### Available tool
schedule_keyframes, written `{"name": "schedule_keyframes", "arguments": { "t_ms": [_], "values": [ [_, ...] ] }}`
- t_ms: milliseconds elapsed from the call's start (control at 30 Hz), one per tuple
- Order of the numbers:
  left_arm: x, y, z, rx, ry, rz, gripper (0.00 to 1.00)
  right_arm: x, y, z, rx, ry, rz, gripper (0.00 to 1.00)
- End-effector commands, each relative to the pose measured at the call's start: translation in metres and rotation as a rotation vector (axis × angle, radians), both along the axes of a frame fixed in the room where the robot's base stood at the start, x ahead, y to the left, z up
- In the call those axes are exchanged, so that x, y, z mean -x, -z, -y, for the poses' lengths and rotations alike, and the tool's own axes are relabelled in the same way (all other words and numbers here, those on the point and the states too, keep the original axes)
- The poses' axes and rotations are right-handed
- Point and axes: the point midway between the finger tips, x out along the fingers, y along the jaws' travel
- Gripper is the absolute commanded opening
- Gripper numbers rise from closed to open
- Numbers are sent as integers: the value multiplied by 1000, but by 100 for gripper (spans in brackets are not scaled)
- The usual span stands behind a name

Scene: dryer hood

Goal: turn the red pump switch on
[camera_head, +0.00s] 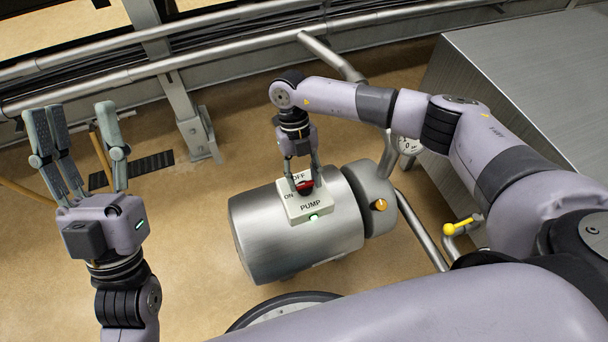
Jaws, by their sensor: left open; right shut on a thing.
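The red pump switch (304,186) sits on a pale box (309,208) marked OFF, ON and PUMP. The box is on top of a silver cylindrical pump (262,235). My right gripper (303,183) points down over the box and is shut on the red switch. Its fingers hide part of the switch, so its exact setting is hard to tell. A small green light shows on the front of the box. My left gripper (82,130) is open and empty at the left, fingers pointing up the picture, well apart from the pump.
A yellow-handled valve (458,227) and a pressure gauge (409,145) stand right of the pump. A large metal housing (520,70) fills the upper right. Metal rails (220,54) run along the back. Bare floor lies between my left gripper and the pump.

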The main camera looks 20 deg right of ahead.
Motion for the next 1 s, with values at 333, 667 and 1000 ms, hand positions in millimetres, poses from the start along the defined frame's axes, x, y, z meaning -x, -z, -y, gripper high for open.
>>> {"name": "schedule_keyframes", "arguments": {
  "t_ms": [333,667,1000],
  "values": [
    [-1,0,0,-1,0,-4,47,-1,0,0,0,-39,2,12],
    [0,0,0,-1,0,-4,47,0,0,0,0,-39,2,44],
    [0,0,0,-1,0,-3,47,0,0,0,0,-37,1,60]
  ]
}}
